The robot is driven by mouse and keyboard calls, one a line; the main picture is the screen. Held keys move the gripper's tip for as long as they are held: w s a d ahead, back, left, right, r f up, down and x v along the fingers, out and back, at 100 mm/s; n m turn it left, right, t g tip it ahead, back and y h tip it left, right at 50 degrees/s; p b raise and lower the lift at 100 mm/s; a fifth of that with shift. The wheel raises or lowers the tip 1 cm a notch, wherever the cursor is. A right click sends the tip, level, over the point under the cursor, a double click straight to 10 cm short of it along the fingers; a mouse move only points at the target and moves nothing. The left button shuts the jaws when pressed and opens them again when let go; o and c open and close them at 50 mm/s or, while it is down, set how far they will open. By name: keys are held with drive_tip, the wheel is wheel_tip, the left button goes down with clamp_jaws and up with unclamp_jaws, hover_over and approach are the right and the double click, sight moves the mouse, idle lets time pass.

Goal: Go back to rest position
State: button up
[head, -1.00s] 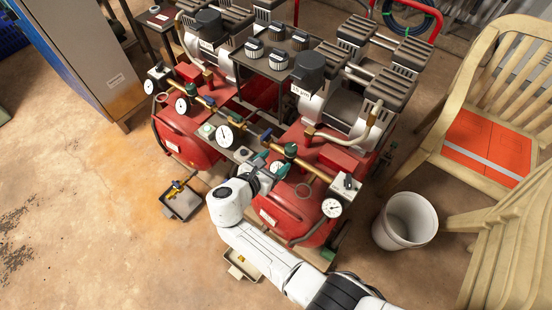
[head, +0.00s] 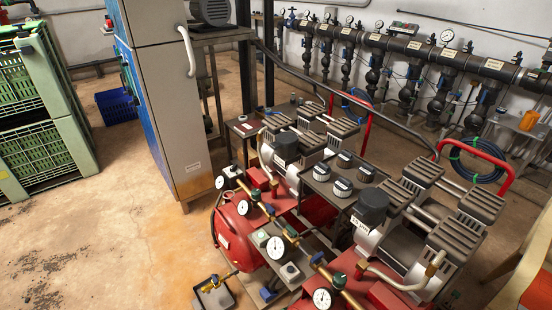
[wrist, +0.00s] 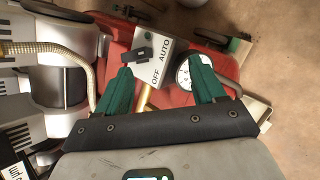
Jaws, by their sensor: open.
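My gripper (wrist: 162,68) shows in the wrist view, with two green fingers spread apart and nothing held between them. A grey switch box (wrist: 157,48) marked OFF and AUTO, with a dark knob (wrist: 137,54), lies beyond the fingers. A round white gauge (wrist: 186,72) is partly hidden behind the right finger. The red compressor tank (wrist: 205,32) is behind them. I cannot tell whether the fingers touch the box. My arm and gripper are outside the head view.
Two red compressors with dark pump heads (head: 285,147) fill the lower middle and right. A tall grey cabinet (head: 165,105) stands behind at left, beside green crates (head: 35,150). A small tray (head: 222,298) lies on the floor. Bare floor (head: 110,235) is free at left.

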drive_tip(key=s+r+m+y+p, duration=0.2)
drive_tip(key=s+r+m, duration=0.3)
drive_tip(key=s, duration=0.4)
drive_tip(key=s+d+r+m+y+p, duration=0.1)
drive_tip(key=s+r+m+y, duration=0.4)
drive_tip(key=s, duration=0.4)
drive_tip(key=shift+s+r+m+g+p, duration=0.35)
drive_tip(key=shift+r+m, duration=0.4)
drive_tip(key=shift+m, duration=0.45)
drive_tip(key=shift+w, duration=0.15)
idle(1.3)
